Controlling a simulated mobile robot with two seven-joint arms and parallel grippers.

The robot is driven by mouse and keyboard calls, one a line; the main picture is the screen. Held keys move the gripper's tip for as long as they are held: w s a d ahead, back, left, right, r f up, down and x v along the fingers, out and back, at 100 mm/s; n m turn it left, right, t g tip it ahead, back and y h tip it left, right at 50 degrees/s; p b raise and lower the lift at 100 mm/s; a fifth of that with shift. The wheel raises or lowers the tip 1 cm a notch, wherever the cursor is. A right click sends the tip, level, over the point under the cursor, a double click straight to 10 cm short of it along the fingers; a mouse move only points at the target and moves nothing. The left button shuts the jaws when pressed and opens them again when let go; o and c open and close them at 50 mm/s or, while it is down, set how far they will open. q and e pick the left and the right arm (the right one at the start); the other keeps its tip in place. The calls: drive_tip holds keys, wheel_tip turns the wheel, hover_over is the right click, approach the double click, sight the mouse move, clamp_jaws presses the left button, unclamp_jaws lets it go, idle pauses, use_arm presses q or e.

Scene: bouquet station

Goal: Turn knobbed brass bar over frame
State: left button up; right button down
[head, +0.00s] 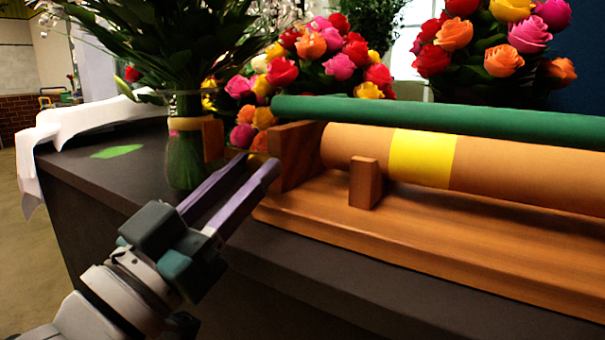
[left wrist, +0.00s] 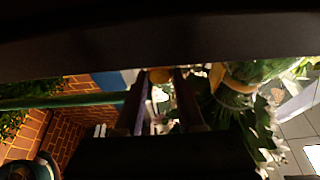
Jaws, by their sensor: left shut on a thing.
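A wooden frame (head: 430,229) on the dark counter holds a thick brown roll (head: 365,147) with a yellow band. A long green bar (head: 440,117) runs above the roll; it also shows in the left wrist view (left wrist: 62,101). I cannot make out a brass bar or its knob for certain. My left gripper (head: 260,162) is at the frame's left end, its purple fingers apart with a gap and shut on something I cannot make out. A small orange-yellow patch (left wrist: 159,75) shows between the fingers in the left wrist view. My right gripper is not in view.
A glass vase with green stems (head: 186,155) stands just behind my left gripper. Rose bouquets (head: 340,55) stand behind the frame. White paper or cloth (head: 85,120) hangs over the counter's left end. A green patch (head: 117,151) lies on otherwise bare counter (head: 105,178).

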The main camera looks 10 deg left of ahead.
use_arm(q)
clamp_jaws()
idle(0.8)
